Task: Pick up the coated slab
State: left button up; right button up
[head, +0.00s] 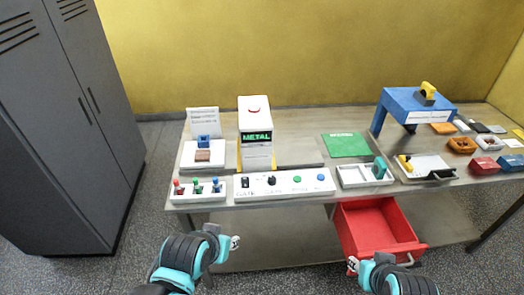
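A small brown slab (203,155) lies on a white platform (190,163) at the left of the table, in front of a blue block (204,141). It looks like the coated slab, but its coating is too small to make out. My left gripper (234,243) is low in front of the table, below and to the right of the slab and apart from it. My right gripper (352,266) is low in front of the red drawer, far from the slab. Both grippers are too small to show whether their fingers are open.
A white tower (256,118) reading "METAL" stands right of the slab. Control boxes (285,184) line the table's front edge. A green sheet (346,145), a blue arch (408,103) and small coloured items fill the right. An open red drawer (385,245) juts out below.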

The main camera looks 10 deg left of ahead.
aim_at(201, 156)
jog(key=j+z, duration=0.3)
jog(key=z, duration=0.15)
jog(key=j+z, duration=0.7)
jog(key=z, duration=0.2)
jog(key=k+j+z, duration=0.15)
jog(key=z, duration=0.3)
jog(key=j, duration=0.1)
